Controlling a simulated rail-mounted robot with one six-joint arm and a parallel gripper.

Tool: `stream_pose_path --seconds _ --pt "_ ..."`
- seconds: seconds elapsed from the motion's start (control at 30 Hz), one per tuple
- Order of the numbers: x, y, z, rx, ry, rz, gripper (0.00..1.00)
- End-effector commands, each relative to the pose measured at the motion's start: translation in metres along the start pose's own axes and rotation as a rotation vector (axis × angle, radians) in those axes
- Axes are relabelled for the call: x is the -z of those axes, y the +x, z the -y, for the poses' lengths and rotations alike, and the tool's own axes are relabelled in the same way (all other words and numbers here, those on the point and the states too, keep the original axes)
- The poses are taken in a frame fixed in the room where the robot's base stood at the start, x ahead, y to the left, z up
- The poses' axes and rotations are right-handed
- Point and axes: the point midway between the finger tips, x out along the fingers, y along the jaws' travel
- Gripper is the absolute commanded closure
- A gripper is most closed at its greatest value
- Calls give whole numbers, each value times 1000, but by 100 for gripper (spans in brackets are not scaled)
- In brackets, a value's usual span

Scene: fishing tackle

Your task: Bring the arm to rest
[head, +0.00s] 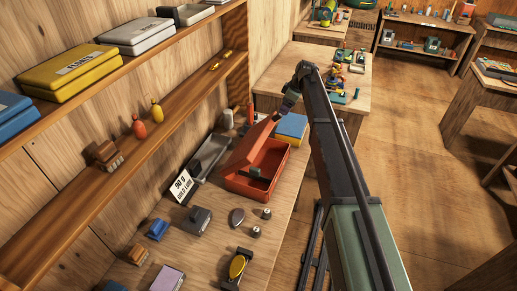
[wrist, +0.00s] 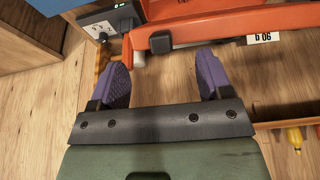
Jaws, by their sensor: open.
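My gripper (wrist: 164,76) is open in the wrist view, with its two purple fingers spread apart and nothing held between them. In the head view the gripper (head: 280,112) is small and partly lost against the box, at the end of my raised arm. It hangs near the back of the open orange-red tackle box (head: 272,188). In the wrist view an orange box part (wrist: 215,25) lies just beyond the fingertips. I cannot tell whether the fingers touch it.
A wooden bench (head: 215,255) holds a white sign (head: 181,186), a grey tray (head: 208,158) and small weights. Shelves with a yellow case (head: 68,75) and bottles line the left wall. Another bench (head: 275,75) stands behind. Open floor (head: 420,150) lies to the right.

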Motion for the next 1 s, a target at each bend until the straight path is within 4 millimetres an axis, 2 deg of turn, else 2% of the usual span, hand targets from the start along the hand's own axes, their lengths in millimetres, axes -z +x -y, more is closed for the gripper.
stream_pose_path --seconds 0.03,0.07,0.47,0.57,0.63,0.67,0.7,0.77,0.8,1.0 --pt "2 -10 0 0 0 0 28" --pt "1 -12 0 0 0 0 28" --pt "0 -9 0 0 0 0 28" --pt "0 -9 1 3 74 3 28" --pt "-9 -11 13 5 229 30 28" --pt "-21 -14 34 1 323 51 28" --pt "-42 -15 68 -8 453 85 28" --pt "-77 -9 120 -31 628 132 28" --pt "-101 -5 155 -50 738 163 28" --pt "-212 19 317 -166 1129 273 28"
